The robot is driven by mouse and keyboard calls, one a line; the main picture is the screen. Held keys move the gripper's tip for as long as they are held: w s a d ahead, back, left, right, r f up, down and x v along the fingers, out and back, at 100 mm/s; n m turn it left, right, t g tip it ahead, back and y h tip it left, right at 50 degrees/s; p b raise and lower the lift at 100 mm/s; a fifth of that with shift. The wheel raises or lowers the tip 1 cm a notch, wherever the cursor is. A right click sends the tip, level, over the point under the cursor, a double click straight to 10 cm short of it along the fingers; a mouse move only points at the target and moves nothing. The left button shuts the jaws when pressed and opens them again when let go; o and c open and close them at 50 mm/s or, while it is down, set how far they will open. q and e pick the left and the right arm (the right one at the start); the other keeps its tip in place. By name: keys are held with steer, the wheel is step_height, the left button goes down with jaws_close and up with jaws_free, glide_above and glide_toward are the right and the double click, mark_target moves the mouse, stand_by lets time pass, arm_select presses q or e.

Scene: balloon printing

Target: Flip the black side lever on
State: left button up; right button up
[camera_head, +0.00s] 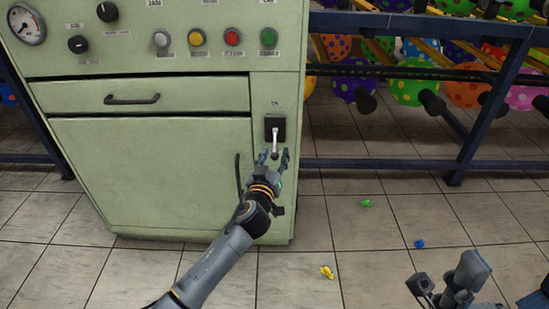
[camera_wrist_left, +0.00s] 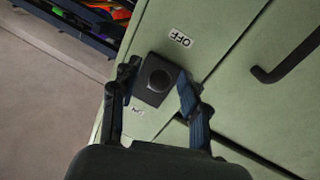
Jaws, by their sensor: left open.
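The black side lever has a square black mount (camera_head: 275,122) on the right front panel of the green machine. In the head view its metal shaft and dark knob (camera_head: 275,155) hang downward. My left gripper (camera_head: 270,158) is open, with its fingertips around the knob end. In the left wrist view the black mount and round knob (camera_wrist_left: 158,79) lie between the spread fingers (camera_wrist_left: 158,78); contact cannot be made out. An "OFF" label (camera_wrist_left: 180,38) shows upside down beside the mount. My right gripper (camera_head: 466,276) is at the lower right, away from the machine; its jaw state is unclear.
The green machine has a drawer (camera_head: 150,98), a cabinet door (camera_head: 145,170) with a handle, and buttons above. A blue rack (camera_head: 400,164) with spotted balloons stands at right. Yellow (camera_head: 327,272), green (camera_head: 366,203) and blue (camera_head: 419,244) scraps lie on the tiled floor.

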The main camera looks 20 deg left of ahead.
arm_select(q)
steer(key=shift+w, duration=0.2)
jaws_close()
stand_by(0.3)
